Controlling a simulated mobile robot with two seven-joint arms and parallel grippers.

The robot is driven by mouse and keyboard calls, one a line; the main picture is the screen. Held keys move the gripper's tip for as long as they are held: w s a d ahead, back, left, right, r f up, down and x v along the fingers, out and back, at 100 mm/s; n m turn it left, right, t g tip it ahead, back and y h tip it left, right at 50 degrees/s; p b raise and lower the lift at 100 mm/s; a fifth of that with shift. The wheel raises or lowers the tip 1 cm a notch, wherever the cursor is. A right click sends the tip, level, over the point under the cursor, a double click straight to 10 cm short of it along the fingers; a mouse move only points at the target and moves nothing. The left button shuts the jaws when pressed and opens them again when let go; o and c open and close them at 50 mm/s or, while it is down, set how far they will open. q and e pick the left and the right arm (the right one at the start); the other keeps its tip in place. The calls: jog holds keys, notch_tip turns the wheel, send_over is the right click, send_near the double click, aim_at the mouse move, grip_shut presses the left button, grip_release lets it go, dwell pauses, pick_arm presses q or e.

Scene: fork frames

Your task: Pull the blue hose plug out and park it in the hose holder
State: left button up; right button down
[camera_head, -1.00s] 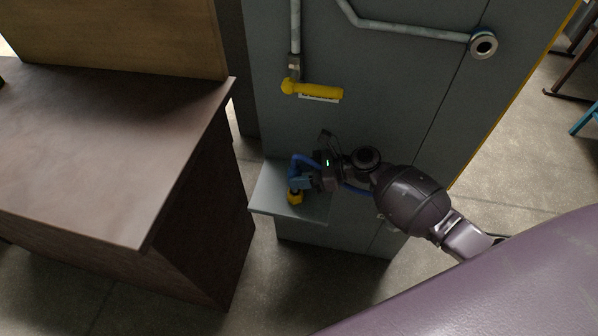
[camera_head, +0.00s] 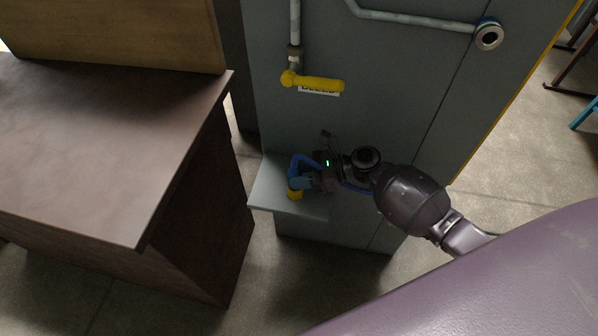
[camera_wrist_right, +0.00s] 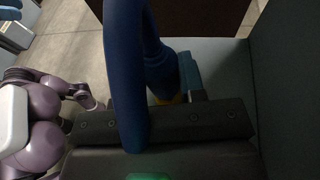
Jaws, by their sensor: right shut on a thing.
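My right gripper (camera_head: 311,181) is shut on the blue hose plug (camera_head: 299,183) above the small grey shelf at the cabinet's foot. A blue hose loops up from the plug and back past the gripper; in the right wrist view the hose (camera_wrist_right: 125,75) crosses close in front of the blue plug (camera_wrist_right: 163,72). A yellow fitting (camera_head: 295,194) shows directly below the plug, and a sliver of it (camera_wrist_right: 170,99) shows in the wrist view. Whether the plug sits in this fitting or just over it, I cannot tell. My left gripper is out of view.
The shelf (camera_head: 268,190) juts from the grey cabinet (camera_head: 390,90). Above are a yellow-handled valve (camera_head: 315,84) with a label and a pipe ending in a round port (camera_head: 489,37). A brown desk (camera_head: 100,140) stands close on the left. Open floor lies below the shelf.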

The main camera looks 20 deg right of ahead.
jog(key=shift+f, duration=0.4)
jog(key=c, duration=0.6)
grip_release()
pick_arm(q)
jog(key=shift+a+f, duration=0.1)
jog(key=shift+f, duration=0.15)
pick_arm(e)
jog(key=shift+d, duration=0.1)
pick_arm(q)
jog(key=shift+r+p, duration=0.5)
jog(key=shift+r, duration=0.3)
pick_arm(e)
jog(key=v, duration=1)
jog(key=shift+s+d+r, duration=0.1)
jog(key=shift+s+d, duration=0.05)
jog(key=shift+d, duration=0.15)
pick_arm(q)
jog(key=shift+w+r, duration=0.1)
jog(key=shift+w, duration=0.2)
